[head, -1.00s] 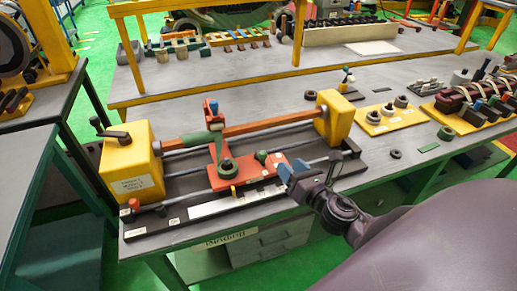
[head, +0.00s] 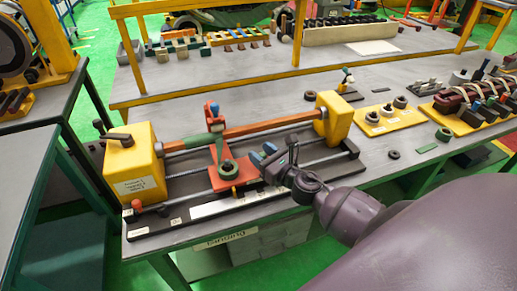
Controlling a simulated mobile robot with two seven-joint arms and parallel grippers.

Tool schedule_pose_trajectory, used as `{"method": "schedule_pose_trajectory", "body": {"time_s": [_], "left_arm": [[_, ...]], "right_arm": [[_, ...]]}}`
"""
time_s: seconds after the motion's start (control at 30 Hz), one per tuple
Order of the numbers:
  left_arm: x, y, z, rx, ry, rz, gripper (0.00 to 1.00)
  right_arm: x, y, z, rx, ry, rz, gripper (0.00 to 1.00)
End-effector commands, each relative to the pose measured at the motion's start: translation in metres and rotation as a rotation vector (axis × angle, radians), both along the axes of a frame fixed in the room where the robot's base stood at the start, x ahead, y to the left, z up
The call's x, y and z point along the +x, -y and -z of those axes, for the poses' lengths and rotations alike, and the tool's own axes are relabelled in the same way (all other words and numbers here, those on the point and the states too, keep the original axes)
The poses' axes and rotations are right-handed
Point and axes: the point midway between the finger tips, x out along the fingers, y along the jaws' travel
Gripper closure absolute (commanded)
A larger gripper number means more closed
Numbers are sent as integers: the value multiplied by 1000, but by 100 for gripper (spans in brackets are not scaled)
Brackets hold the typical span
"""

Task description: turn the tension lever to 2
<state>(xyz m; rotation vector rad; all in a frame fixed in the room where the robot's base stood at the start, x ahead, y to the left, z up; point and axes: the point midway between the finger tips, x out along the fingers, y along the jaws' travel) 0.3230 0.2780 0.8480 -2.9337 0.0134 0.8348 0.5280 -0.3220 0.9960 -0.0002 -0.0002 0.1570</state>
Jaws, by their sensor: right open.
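Small labels by this plate are too small to read. I cannot tell for sure which part is the tension lever. My right gripper (head: 263,154), with blue fingertips, is open over the right end of the carriage plate. It hides the dark green knob there, and I cannot tell whether it touches anything. My left gripper is not in view.
A yellow headstock (head: 133,165) with a black handle stands left of the carriage, and a yellow end block (head: 333,118) stands right. An orange bar (head: 265,126) runs between them behind the gripper.

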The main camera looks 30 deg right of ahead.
Motion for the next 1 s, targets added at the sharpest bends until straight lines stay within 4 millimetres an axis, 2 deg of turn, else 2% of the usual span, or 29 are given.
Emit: {"method": "schedule_pose_trajectory", "body": {"time_s": [0.2, 0.5, 0.8, 1.0], "left_arm": [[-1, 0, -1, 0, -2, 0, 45], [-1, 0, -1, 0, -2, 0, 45], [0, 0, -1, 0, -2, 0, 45], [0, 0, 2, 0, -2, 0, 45]], "right_arm": [[14, -2, 0, 0, -1, 0, 54], [15, -2, 0, 0, 0, 0, 54], [15, -2, 0, 1, 0, 0, 97], [15, -2, 1, 0, 0, -16, 97]]}}
